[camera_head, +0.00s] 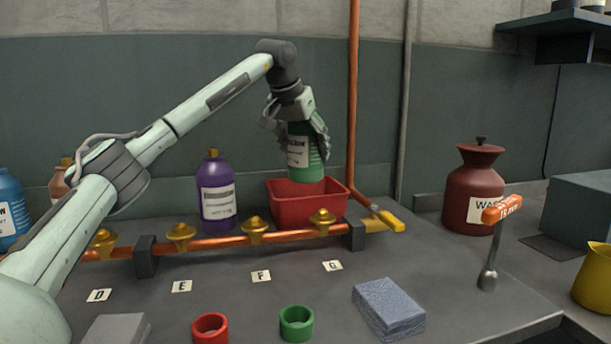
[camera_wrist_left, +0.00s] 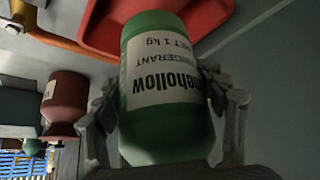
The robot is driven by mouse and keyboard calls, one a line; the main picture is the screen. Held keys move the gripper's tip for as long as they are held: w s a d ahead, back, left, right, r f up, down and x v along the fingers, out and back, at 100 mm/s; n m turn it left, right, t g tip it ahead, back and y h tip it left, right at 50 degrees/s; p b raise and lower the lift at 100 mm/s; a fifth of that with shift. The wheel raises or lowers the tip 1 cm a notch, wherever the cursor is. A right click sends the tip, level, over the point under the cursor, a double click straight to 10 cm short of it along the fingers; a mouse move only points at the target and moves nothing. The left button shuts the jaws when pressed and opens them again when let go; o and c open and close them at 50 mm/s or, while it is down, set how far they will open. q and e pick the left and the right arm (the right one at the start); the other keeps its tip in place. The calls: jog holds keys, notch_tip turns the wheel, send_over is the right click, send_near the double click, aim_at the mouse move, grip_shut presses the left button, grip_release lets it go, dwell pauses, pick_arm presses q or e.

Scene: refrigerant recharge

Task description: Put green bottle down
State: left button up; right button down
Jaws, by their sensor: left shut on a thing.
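My left gripper (camera_head: 297,125) is shut on the green bottle (camera_head: 306,163). It holds the bottle upright, in the air over or just behind the red bin (camera_head: 308,206); I cannot tell which. In the left wrist view the green bottle (camera_wrist_left: 160,115) fills the middle, its white label upside down, with the fingers of the left gripper (camera_wrist_left: 165,115) on both sides. Part of the red bin (camera_wrist_left: 205,14) shows beyond it. The right gripper is not in view.
A copper pipe (camera_head: 215,242) with several brass valves runs in front of the bin. A purple bottle (camera_head: 216,190) stands left of the bin. A red jar (camera_head: 473,190) stands at the right. A green ring (camera_head: 297,323) and a blue-grey sponge (camera_head: 388,309) lie in front.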

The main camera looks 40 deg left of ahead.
aim_at(305, 170)
pick_arm(q)
notch_tip(305, 170, down, 4)
jog(key=shift+f+b, duration=0.3)
jog(key=shift+f, duration=2.25)
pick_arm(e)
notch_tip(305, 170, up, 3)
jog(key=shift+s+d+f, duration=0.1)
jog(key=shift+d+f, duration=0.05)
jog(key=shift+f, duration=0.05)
pick_arm(q)
jog(key=o, duration=1.5)
jog(key=shift+s+f, duration=0.1)
jog(key=shift+f, duration=0.2)
jog(key=o, duration=0.4)
jog(key=shift+c, duration=0.2)
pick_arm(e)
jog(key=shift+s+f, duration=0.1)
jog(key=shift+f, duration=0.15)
pick_arm(q)
jog(key=shift+r, duration=0.1)
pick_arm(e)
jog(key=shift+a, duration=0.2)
